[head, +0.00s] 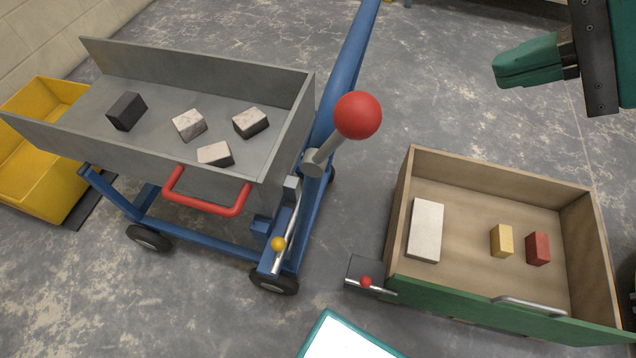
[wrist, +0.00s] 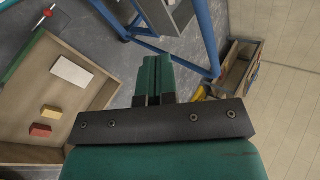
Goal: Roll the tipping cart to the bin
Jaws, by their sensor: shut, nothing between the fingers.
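The tipping cart has a grey tray (head: 75,100) on a blue wheeled frame (head: 195,238), at the left of the head view. Three pale blocks and a dark block (head: 127,111) lie in the tray, which looks close to level. A red handle (head: 208,208) is on its near side. A yellow bin (head: 35,190) stands on the floor at the far left, partly hidden behind the cart. My gripper (head: 500,72) is shut and empty at the upper right, apart from the cart. Its closed fingers (wrist: 153,62) show in the wrist view.
A red-knobbed lever (head: 357,116) and a yellow-knobbed lever (head: 278,244) are on the cart's right side. A wooden box (head: 590,235) with a green front holds white, yellow and red blocks at right. Open concrete floor lies behind the box.

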